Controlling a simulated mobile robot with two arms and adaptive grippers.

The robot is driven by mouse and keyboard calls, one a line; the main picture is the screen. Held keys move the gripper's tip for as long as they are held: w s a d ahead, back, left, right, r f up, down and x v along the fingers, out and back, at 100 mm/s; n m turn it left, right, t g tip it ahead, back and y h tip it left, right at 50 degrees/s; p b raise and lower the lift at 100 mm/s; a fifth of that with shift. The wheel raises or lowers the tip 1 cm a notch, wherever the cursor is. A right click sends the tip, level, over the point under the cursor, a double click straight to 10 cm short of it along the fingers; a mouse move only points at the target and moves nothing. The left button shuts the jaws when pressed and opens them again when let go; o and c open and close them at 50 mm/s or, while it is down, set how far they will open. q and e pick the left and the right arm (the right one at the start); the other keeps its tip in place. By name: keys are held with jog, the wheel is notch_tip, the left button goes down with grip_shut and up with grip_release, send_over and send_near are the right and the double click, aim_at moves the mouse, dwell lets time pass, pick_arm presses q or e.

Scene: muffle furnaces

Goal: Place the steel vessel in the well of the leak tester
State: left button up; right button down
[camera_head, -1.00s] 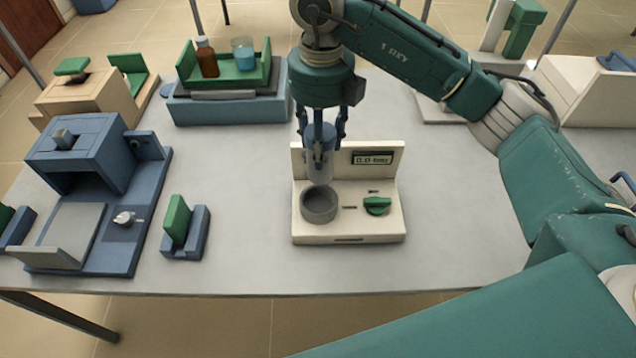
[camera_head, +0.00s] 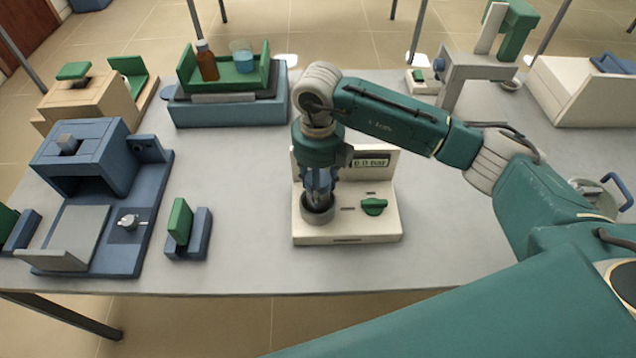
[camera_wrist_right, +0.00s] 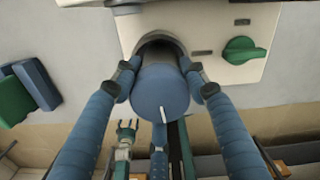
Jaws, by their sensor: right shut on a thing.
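The leak tester (camera_head: 385,222) is a cream block with a round grey well (camera_head: 318,214), a green knob and a display reading 0.0 bar. My right gripper (camera_head: 318,192) points down over the well, its fingers shut around the steel vessel. In the right wrist view the vessel (camera_wrist_right: 160,92) shows its blue end with a white mark, between the blue fingers. Its far end lines up with the well opening (camera_wrist_right: 155,42); fingers and vessel hide how deep it sits. My left gripper (camera_wrist_right: 127,130) shows small in the wrist view, its jaws apart and empty.
A blue furnace (camera_head: 95,160) and a small blue stand with a green block (camera_head: 188,230) are to the left. A green tray (camera_head: 262,78) with a brown bottle and beaker stands behind. Bare table lies left and right of the tester.

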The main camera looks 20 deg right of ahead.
jog(key=c, duration=1.4)
grip_release()
jog(key=shift+f, duration=0.15)
jog(key=o, duration=0.4)
jog(key=shift+r, duration=0.2)
jog(key=shift+r, duration=0.2)
notch_tip(320, 180, up, 11)
jog(key=b, duration=0.3)
jog(key=shift+f+b, duration=0.2)
jog(key=shift+b, duration=0.1)
jog(key=shift+r, duration=0.55)
